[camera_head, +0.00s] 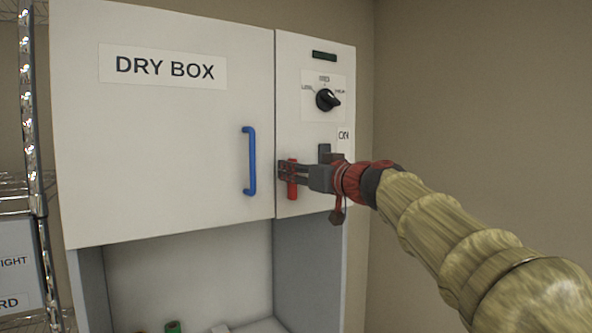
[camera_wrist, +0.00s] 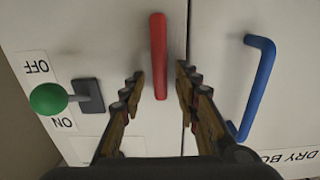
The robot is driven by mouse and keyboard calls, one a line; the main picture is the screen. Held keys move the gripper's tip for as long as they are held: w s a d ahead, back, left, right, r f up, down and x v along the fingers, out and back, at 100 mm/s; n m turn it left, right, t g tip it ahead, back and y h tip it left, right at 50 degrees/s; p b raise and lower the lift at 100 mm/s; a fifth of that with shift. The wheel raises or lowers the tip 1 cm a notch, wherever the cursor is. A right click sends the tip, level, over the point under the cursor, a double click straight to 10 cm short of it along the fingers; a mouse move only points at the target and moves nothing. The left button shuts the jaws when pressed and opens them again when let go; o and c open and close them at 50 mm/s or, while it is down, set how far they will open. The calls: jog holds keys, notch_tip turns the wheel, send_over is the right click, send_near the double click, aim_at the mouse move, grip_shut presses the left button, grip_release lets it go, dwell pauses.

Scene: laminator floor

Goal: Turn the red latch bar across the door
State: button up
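The red latch bar (camera_head: 292,191) stands upright on the control panel, just right of the seam beside the white DRY BOX door (camera_head: 160,150). The door is closed, and the bar does not cross the seam. In the wrist view the latch bar (camera_wrist: 158,50) appears between the two fingers, with a gap on each side. My gripper (camera_head: 284,171) is open at the bar and hides its middle in the head view. In the wrist view my gripper (camera_wrist: 160,78) has its fingertips on either side of the bar's lower pictured end. Contact is not visible.
A blue door handle (camera_head: 250,161) is left of the bar. A lever switch with a green ball (camera_wrist: 48,98) is close to my gripper on the other side. A black knob (camera_head: 327,100) is above. A wire rack (camera_head: 30,130) stands at far left.

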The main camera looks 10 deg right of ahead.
jog(key=c, duration=0.3)
jog(key=c, duration=0.4)
grip_shut()
